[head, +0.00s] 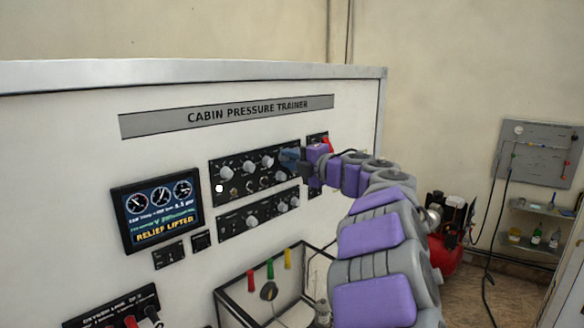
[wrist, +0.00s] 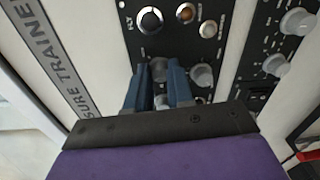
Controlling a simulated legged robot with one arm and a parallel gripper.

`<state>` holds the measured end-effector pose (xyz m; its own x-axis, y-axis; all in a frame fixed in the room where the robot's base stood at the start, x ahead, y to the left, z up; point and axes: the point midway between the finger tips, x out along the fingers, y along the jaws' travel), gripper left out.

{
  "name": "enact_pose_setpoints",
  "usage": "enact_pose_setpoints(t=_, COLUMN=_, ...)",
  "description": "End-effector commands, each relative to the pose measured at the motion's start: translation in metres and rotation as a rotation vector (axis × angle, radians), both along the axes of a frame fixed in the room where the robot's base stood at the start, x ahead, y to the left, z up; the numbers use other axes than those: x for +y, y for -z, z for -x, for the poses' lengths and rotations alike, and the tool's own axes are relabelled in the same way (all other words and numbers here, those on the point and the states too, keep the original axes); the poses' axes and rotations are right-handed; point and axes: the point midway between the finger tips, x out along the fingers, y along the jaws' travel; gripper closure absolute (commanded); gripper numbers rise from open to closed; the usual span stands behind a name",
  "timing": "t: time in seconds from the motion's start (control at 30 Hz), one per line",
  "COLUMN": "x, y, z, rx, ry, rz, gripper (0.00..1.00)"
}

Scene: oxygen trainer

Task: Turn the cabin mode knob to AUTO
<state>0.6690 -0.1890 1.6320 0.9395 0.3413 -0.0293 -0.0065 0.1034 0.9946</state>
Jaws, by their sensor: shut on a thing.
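The cabin pressure trainer (head: 60,150) is a white panel with black control strips. My gripper (head: 300,162) is at the right end of the upper black strip (head: 217,174) in the head view. In the wrist view my gripper (wrist: 160,78) has its two blue fingers on either side of a grey knob (wrist: 160,65) and is shut on it. The knob's pointer and its labels are hidden or too small to read, so its setting cannot be told. In the head view my gripper hides this knob.
Another grey knob (wrist: 201,75) sits close beside the fingers. A lower strip (head: 252,222) carries more knobs. A screen (head: 158,210) reads "RELIEF LIFTED". A red switch (head: 327,145) is just beyond my gripper. A framed box (head: 222,300) with colored handles projects below.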

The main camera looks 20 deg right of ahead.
Motion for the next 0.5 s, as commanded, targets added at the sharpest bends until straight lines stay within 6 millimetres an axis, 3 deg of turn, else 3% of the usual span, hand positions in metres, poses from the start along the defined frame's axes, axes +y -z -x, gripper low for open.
enact_pose_setpoints(t=0.5, x=0.0000, y=0.0048, z=-0.0007, rx=-0.057, ry=-0.001, rz=0.181, gripper=1.00)
